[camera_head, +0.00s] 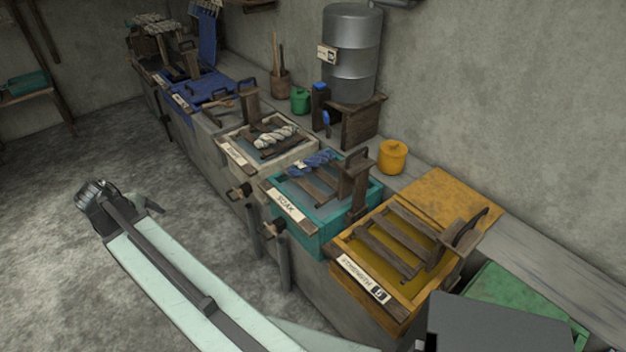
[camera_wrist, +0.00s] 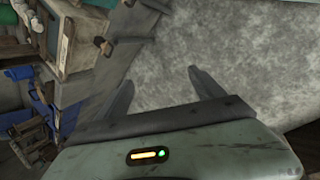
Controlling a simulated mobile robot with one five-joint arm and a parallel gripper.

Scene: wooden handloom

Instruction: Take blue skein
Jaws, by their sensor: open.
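The blue skein (camera_head: 312,160) lies across the wooden slats of the teal vat (camera_head: 330,229), which bears a sign reading SOAK. My arm reaches out over the floor to the left, and my gripper (camera_wrist: 160,82) is at its far end, well apart from the skein. In the wrist view its two fingers are spread, with only bare grey floor between them. In the head view the fingers are hard to make out. I cannot pick out the blue skein in the wrist view.
A pale skein (camera_head: 273,137) lies on the vat just behind. A yellow vat (camera_head: 407,318) stands in front, and a blue vat (camera_head: 180,113) farther back. A yellow pot (camera_head: 393,157) and a metal tank (camera_head: 352,55) stand along the wall. The floor (camera_head: 60,170) at left is clear.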

